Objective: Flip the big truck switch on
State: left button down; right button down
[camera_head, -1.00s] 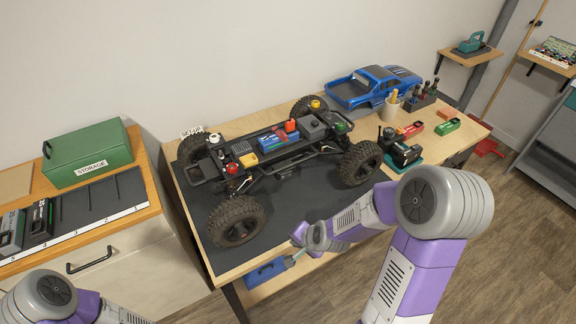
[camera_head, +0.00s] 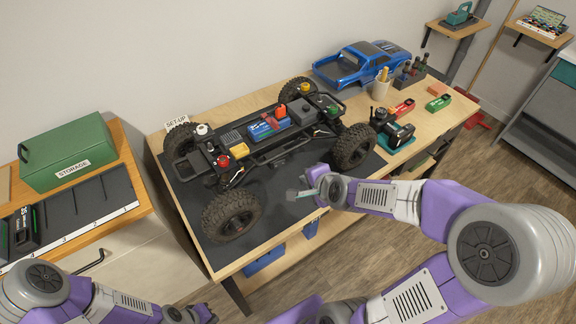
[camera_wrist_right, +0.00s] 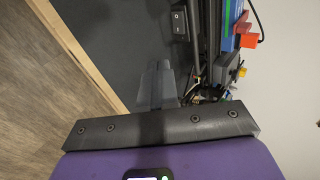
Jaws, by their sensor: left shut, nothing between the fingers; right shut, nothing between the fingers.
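The big truck (camera_head: 262,138) is a black open chassis with large knobby tyres, standing on the dark mat of the bench. In the right wrist view a small black rocker switch with pale marks (camera_wrist_right: 179,22) sits on the truck's side, beyond my fingertips. In the head view the switch is too small to make out clearly. My right gripper (camera_head: 292,195) is shut and empty, low over the mat in front of the truck's near side, between the near wheels. It also shows in the right wrist view (camera_wrist_right: 158,84), apart from the switch. My left arm shows at the bottom left; its fingers are out of frame.
A blue truck body (camera_head: 362,64), a cup (camera_head: 380,89) and a dark tool on a teal base (camera_head: 392,132) stand on the bench's right part. A green storage box (camera_head: 68,152) stands on the left cabinet. The mat (camera_head: 262,235) is clear around my right gripper.

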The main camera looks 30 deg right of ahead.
send_near(279, 164)
jog(key=w+d+f, duration=0.2)
jog(key=w+f, duration=0.1)
jog(key=f, duration=0.3)
jog(key=shift+w+a+r+b, duration=0.1)
jog(key=shift+w+r+b, duration=0.1)
jog(key=shift+w+b, duration=0.3)
jog(key=shift+w, duration=0.15)
